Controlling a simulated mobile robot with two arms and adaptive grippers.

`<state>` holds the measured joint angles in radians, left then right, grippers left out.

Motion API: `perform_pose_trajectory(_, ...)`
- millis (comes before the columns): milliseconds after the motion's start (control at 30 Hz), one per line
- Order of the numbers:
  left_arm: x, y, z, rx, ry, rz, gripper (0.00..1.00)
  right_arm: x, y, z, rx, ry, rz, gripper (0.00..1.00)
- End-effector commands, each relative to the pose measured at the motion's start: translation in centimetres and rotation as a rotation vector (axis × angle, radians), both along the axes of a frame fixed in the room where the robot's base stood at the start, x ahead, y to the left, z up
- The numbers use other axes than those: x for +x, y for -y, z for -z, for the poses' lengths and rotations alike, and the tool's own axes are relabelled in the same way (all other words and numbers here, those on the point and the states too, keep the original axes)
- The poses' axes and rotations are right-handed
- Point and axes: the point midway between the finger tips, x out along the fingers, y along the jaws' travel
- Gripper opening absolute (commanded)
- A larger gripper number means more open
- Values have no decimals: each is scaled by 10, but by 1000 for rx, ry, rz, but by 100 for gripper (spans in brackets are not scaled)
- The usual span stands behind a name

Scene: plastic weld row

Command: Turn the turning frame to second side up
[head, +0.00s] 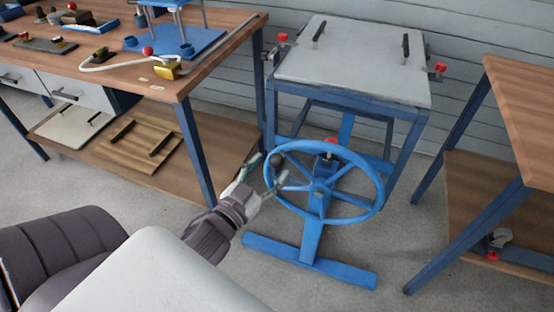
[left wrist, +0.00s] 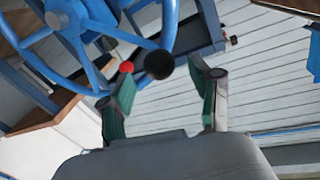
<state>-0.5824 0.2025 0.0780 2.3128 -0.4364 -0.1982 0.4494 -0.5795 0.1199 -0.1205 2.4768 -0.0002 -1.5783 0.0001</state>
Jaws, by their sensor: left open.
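The turning frame (head: 402,150) is a blue stand with a pale panel (head: 350,65) lying about flat on top. The panel's upper face has two black handles, and red-knobbed clamps sit at its left and right edges. A blue handwheel (head: 350,215) with spokes stands at the front, and it also shows in the left wrist view (left wrist: 100,72). A black ball knob (head: 277,160) sits at the wheel's left rim. My left gripper (head: 267,172) is open beside the knob. In the left wrist view the knob (left wrist: 159,65) appears between the spread fingertips, with gaps on both sides.
A workbench (head: 225,30) at left holds tools and a blue fixture (head: 185,42); its lower shelf holds a pale panel (head: 75,125) and a wooden panel (head: 135,145). Another bench (head: 525,100) stands at right. The wheel's blue foot bar (head: 310,262) lies on the floor. Floor around it is clear.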

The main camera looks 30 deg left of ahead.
Motion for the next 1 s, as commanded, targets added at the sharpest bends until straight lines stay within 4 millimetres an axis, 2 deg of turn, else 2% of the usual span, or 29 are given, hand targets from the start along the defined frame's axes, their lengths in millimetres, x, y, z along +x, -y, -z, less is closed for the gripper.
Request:
perform_pose_trajectory(100,20,-1,-1,2,4,2,63,-1,0,0,0,1,0,57)
perform_pose_trajectory(233,32,-1,0,1,1,1,63,-1,0,0,0,0,0,57)
perform_pose_trajectory(600,37,-1,0,0,-1,0,63,-1,0,1,0,0,0,57)
perform_pose_trajectory(667,37,-1,0,0,-1,0,55,-1,0,1,0,0,0,57)
perform_pose_trajectory(1000,37,-1,0,0,-1,0,0,0,0,1,0,0,0,57)
